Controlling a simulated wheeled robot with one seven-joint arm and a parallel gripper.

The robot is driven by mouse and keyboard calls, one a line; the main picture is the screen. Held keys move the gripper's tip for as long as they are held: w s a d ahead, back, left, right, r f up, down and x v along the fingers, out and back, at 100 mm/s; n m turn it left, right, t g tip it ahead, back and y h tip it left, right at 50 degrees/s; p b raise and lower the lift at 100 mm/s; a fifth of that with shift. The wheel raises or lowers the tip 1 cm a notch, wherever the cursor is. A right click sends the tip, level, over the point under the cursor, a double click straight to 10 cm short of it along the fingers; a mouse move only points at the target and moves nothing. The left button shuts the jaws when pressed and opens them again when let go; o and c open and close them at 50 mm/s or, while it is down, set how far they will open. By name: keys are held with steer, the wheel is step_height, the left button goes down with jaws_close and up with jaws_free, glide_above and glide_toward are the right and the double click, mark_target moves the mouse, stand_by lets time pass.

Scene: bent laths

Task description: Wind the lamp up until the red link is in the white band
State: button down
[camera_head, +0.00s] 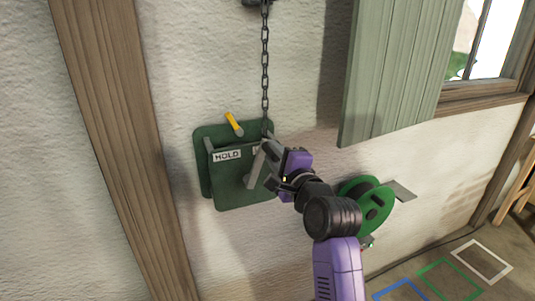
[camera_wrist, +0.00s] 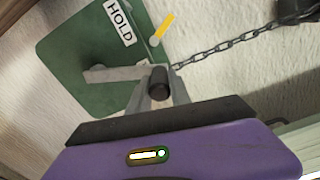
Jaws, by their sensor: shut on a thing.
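A green winch box (camera_head: 228,190) with a HOLD label (camera_head: 227,155) is fixed to the wall. A yellow lever (camera_head: 234,124) stands tilted at its top. A grey crank arm (camera_head: 256,168) is on its front, also seen in the wrist view (camera_wrist: 108,74). My gripper (camera_head: 271,152) is shut on the crank's dark handle (camera_wrist: 159,82). The chain (camera_head: 265,60) runs straight up from the box to a dark fitting (camera_head: 258,3) at the top edge. I see no red link, white band or lamp. My gripper hides part of a second label.
A wooden post (camera_head: 110,130) stands left of the box. A green shutter (camera_head: 395,70) and a window are at the upper right. A green reel (camera_head: 368,203) is on the wall behind my arm. Blue, green and white outlined squares (camera_head: 482,262) mark the floor at lower right.

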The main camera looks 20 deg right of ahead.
steer(key=shift+d+m, duration=0.3)
steer(key=shift+d, duration=0.15)
steer(key=c, duration=1.2)
jaws_free()
steer(key=shift+a+f, duration=0.1)
steer(key=shift+s, duration=0.45)
steer(key=shift+s+b, duration=0.75)
steer(key=shift+s, duration=2.7)
